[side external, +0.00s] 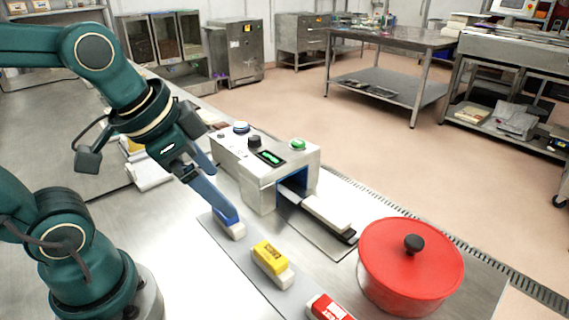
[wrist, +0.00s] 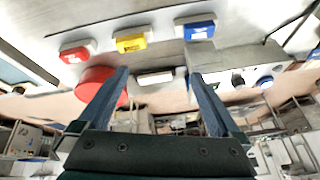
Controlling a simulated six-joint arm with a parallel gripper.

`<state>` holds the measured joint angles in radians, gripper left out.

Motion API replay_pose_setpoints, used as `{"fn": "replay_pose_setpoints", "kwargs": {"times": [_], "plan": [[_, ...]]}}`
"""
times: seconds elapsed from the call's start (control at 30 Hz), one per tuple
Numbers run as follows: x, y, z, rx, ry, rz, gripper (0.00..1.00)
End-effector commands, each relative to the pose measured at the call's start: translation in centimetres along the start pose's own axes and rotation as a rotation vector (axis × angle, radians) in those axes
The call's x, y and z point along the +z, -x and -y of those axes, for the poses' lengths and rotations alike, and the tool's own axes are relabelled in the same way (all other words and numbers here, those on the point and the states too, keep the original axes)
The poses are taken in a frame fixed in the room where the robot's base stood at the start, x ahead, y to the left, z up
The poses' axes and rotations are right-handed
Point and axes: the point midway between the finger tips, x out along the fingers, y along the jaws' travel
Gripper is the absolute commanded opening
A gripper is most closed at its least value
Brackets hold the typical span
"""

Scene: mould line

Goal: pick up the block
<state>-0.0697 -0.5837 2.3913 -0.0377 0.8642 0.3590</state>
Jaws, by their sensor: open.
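Three two-tone blocks lie in a row on a grey strip (side external: 252,283). A blue and white block (side external: 234,230) is farthest back, a yellow and white one (side external: 270,262) is in the middle, and a red and white one (side external: 328,309) is nearest, cut by the frame's edge. My gripper (side external: 222,190) has its blue-grey fingers close to the blue block, with one fingertip overlapping it in the side view; contact cannot be told. The blue block (wrist: 199,30) shows beyond the right fingertip.
A metal machine (side external: 250,165) with knobs and a green button stands behind the strip. A whitish bar (side external: 327,213) lies at its opening. A red lidded pot (side external: 385,270) stands at right. White items (side external: 150,172) lie left of the machine.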

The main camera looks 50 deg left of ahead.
Motion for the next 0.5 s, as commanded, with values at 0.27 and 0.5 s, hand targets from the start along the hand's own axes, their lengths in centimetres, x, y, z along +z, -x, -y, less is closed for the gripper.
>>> {"fn": "replay_pose_setpoints", "kwargs": {"times": [0.27, 0.5], "plan": [[-1.0, -4.4, 4.6, 0.037, -0.061, 0.173, 1.0], [0.7, -8.0, 7.8, 0.092, 0.027, 0.297, 1.0]]}}
